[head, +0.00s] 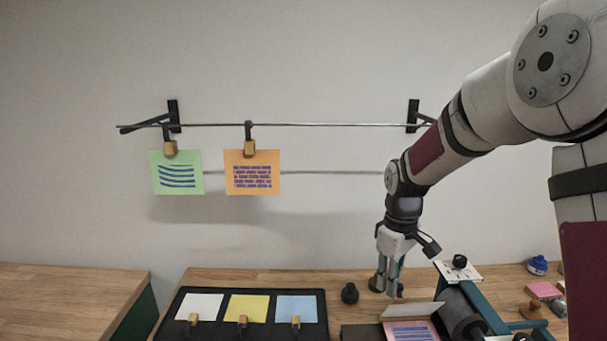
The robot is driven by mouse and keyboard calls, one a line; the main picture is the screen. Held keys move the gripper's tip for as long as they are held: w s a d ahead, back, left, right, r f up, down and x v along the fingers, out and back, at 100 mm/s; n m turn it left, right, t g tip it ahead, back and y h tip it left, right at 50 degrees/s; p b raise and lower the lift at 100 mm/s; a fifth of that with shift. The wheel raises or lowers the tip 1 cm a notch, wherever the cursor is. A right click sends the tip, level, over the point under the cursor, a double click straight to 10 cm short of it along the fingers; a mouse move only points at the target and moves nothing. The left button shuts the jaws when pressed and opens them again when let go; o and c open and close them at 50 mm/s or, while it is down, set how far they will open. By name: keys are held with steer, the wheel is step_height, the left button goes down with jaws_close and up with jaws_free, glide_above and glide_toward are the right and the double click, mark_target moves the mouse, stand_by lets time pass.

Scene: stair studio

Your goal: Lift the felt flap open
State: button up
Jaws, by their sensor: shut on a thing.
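The felt flap (412,308) is a pale grey-beige sheet at the lower right of the head view, tilted up at the left end of the press. A pink printed sheet (411,331) shows just in front of and below it. My gripper (388,291) points down at the flap's far left corner and appears shut on its edge. The fingertips are small and partly hidden, so the exact contact is unclear.
The press has a teal frame (482,299) and a dark roller (461,312) right of the flap. A black knob (350,293) stands left of my gripper. A black tray (318,318) holds several cards. Two cards hang from the wall rail (330,124).

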steer(key=shift+w+d+r+b, duration=0.1)
steer(key=shift+w+b, duration=0.2)
steer(key=shift+w, duration=0.35)
steer(key=shift+w+d+r+b, duration=0.1)
steer(key=shift+w+b, duration=0.15)
steer(key=shift+w, duration=0.35)
steer(key=o, duration=1.3)
steer(key=shift+o, duration=0.2)
steer(key=shift+a, duration=0.1)
step_height(320, 180, up, 8)
steer(key=p, duration=0.2)
steer(key=shift+s, duration=0.1)
